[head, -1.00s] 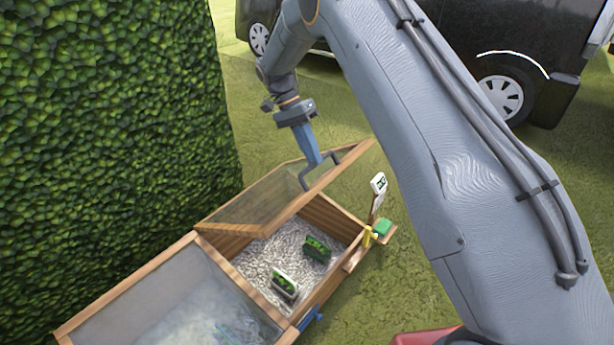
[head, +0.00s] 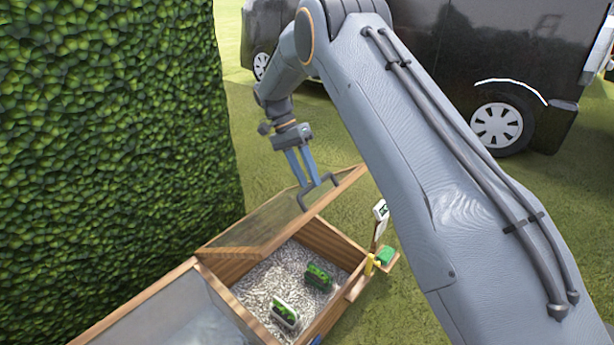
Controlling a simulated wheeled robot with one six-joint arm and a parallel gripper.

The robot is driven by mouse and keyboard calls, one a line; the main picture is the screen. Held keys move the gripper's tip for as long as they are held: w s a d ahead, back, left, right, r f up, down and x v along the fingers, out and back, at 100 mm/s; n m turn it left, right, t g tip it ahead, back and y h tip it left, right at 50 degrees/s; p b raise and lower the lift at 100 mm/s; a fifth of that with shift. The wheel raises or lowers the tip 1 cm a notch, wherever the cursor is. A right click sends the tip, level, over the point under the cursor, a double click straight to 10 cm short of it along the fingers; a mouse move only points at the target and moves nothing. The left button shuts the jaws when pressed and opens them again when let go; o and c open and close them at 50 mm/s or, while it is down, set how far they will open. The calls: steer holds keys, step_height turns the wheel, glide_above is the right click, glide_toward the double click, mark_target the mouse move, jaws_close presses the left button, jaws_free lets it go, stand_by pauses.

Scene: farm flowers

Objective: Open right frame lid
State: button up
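The right frame lid (head: 268,222), a glass pane in a wooden rim, stands raised and tilted over the right frame box (head: 325,238). Its dark bar handle (head: 321,190) sits near the raised edge. My gripper (head: 310,185) is at the handle, with its two blue fingers apart and a gap showing between them. The fingertips overlap the handle in this view; whether they touch it I cannot tell.
The left frame lid (head: 170,318) lies closed at the lower left. A tall hedge (head: 110,120) stands close on the left. A small side shelf with a green item (head: 386,255) and a white sign (head: 380,212) are at the box's right. A dark van (head: 470,60) stands behind on grass.

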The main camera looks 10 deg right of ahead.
steer(key=shift+d+r, duration=0.1)
steer(key=shift+d, duration=0.1)
steer(key=v, duration=0.7)
steer(key=shift+w+a+r, duration=0.15)
steer(key=shift+w+r, duration=0.05)
steer(key=shift+r, duration=0.1)
steer(key=shift+r, duration=0.1)
steer(key=s+d+r+n+t+y, duration=0.1)
steer(key=s+d+r+n+y, duration=0.2)
steer(key=s, duration=0.6)
steer(key=s+r+n+t, duration=0.1)
steer(key=s+r+n, duration=0.2)
steer(key=s+r, duration=0.45)
steer(key=s+d+f+n+t+y, duration=0.1)
steer(key=s+d+f+n, duration=0.15)
steer(key=s, duration=0.85)
steer(key=s+d+f+n+t+y, duration=0.1)
steer(key=s+d+f+n, duration=0.15)
steer(key=s, duration=0.95)
steer(key=d+r+m+p, duration=0.2)
steer(key=d+r+p, duration=0.4)
steer(key=p, duration=0.7)
steer(key=shift+w+r+h, duration=0.2)
steer(key=shift+r+h, duration=0.1)
steer(key=shift+h, duration=0.1)
